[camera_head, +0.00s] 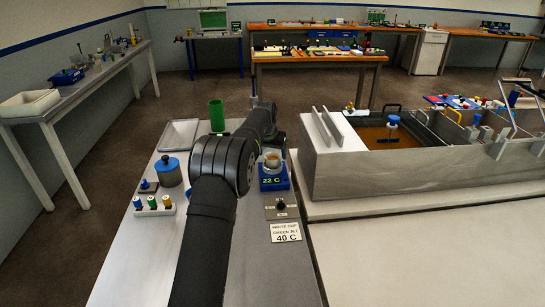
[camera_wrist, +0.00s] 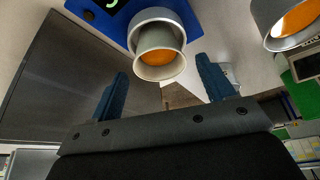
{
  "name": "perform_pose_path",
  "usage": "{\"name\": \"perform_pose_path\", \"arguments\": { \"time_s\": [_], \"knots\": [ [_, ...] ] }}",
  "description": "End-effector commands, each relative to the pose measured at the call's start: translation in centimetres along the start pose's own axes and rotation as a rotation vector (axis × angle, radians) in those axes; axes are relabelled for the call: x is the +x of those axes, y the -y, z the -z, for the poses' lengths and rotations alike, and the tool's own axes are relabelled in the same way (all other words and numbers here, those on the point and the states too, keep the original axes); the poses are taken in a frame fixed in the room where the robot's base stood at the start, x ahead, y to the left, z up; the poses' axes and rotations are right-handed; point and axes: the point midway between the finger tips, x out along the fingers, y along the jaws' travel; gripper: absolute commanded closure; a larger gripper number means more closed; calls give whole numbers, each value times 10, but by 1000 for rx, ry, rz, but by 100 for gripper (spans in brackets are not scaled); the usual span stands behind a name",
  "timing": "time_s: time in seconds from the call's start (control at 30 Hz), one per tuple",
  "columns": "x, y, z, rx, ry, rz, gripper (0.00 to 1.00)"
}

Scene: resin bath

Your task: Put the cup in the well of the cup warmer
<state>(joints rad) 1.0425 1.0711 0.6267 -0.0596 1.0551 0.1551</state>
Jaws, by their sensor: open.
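The blue cup warmer (camera_head: 273,182) stands on the grey bench with its display reading 22 C. The cup (camera_head: 272,160) shows at its top, partly behind my arm. In the wrist view, the metal cup (camera_wrist: 152,72) with orange contents appears to stand upright inside the silver ring of the warmer's well (camera_wrist: 155,15); how deep it sits I cannot tell. My gripper (camera_wrist: 163,69) is open, its two blue fingers apart on either side of the cup's near end, with gaps showing. In the head view my arm hides the fingers.
A second metal vessel with orange contents (camera_wrist: 285,15) is at upper right in the wrist view. A knob box (camera_head: 281,207) and a 40 C card (camera_head: 286,232) lie in front of the warmer. A green cup (camera_head: 216,115) and blue jar (camera_head: 168,171) stand left; a grey bath (camera_head: 370,175) is right.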

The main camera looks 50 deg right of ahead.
Motion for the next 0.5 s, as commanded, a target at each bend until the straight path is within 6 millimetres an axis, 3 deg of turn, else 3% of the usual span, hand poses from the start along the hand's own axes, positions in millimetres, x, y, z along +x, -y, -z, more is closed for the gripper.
{"name": "perform_pose_path", "arguments": {
  "time_s": [0.3, 0.5],
  "knots": [
    [-66, 0, 0, 0, -2, 0, 26],
    [-87, 0, 0, 0, -1, 0, 26]
  ]
}}
